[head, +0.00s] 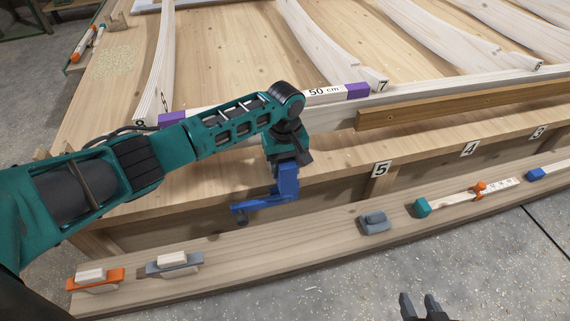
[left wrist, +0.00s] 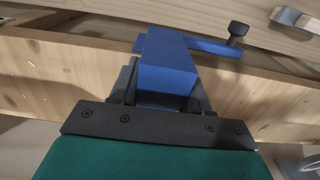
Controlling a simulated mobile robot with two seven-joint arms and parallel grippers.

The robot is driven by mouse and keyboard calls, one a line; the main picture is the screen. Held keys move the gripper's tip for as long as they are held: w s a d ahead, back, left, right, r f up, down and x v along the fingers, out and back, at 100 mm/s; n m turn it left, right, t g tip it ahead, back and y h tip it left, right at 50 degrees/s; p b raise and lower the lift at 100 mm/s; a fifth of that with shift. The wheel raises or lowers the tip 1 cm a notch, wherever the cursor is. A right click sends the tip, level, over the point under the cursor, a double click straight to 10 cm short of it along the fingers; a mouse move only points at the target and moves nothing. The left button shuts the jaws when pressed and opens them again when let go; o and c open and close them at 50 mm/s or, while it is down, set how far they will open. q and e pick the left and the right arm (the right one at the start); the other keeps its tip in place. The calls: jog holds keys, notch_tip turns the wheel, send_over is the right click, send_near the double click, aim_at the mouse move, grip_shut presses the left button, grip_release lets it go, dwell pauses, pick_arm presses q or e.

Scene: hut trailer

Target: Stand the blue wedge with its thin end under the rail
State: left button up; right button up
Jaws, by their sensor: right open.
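My left gripper (head: 284,160) points down in front of the workbench's near side. It is shut on a blue piece (head: 287,182) with a block, a flat arm and a dark knob; this piece also fills the jaws in the left wrist view (left wrist: 168,68). I cannot tell from its shape whether it is the wedge. It is clear of the rail. A brown wooden rail (head: 460,104) lies along the bench's near part, beside a long pale strip. My right gripper (head: 425,307) is open and empty at the bottom.
A low plank (head: 290,246) in front carries an orange-based block (head: 95,277), a grey-based block (head: 174,263), a grey piece (head: 374,222) and a teal-ended gauge (head: 422,208). A 50 cm purple-ended bar (head: 357,90) and curved pale ribs (head: 330,45) occupy the bench.

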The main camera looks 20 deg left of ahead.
pick_arm(q)
jog(key=o, duration=0.5)
jog(key=shift+o, duration=0.2)
notch_tip(320, 180, up, 13)
jog(key=p, duration=0.2)
dwell(0.4)
